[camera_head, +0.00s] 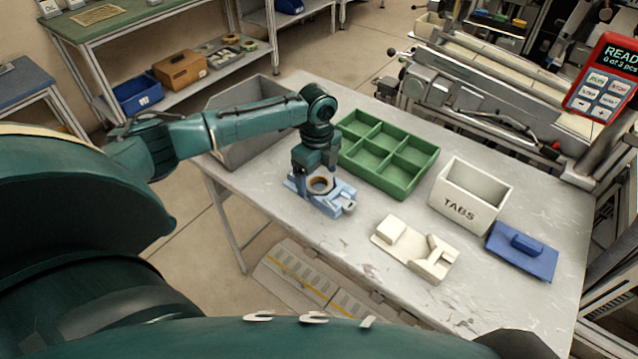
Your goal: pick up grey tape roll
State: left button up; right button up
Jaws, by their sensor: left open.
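A small tape roll (320,184) with a brown core shows at a light blue holder (331,201) on the grey table; its outer colour is hard to make out. My left gripper (317,174) points down right over this roll, with its fingers open. I cannot tell whether the fingers touch the roll. The gripper hides the roll's far side and part of the holder. My right gripper is not in view.
A green divided tray (345,154) stands just behind the gripper. A grey bin (232,150) stands at the table's left. The front right tabletop is clear.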

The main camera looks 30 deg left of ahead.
pick_arm(q)
jog(key=shift+f, duration=0.9)
jog(key=shift+c, duration=0.3)
